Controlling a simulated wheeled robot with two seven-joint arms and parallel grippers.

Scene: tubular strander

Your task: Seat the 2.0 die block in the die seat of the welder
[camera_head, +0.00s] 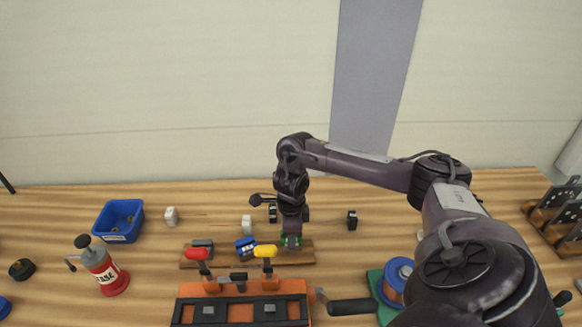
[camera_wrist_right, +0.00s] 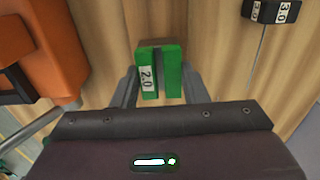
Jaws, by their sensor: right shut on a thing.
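My right gripper (camera_head: 291,238) is shut on the green 2.0 die block (camera_head: 291,242), over the right part of a wooden rack (camera_head: 188,263). In the right wrist view the green block (camera_wrist_right: 170,75) with its white "2.0" label sits between the two fingers (camera_wrist_right: 160,84). I cannot tell whether the block still touches the rack. The orange welder (camera_head: 240,313) stands in front of the rack, with a red lever (camera_head: 196,254) and a yellow lever (camera_head: 265,251). Its orange body (camera_wrist_right: 35,50) is left of the block in the right wrist view. I cannot make out the die seat. My left gripper is out of view.
A dark grey block (camera_head: 203,244) and a blue block (camera_head: 245,246) sit on the rack. A red grease can (camera_head: 103,272) and a blue bin (camera_head: 118,220) stand left. A blue-and-orange spool (camera_head: 398,280) stands right of the welder.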

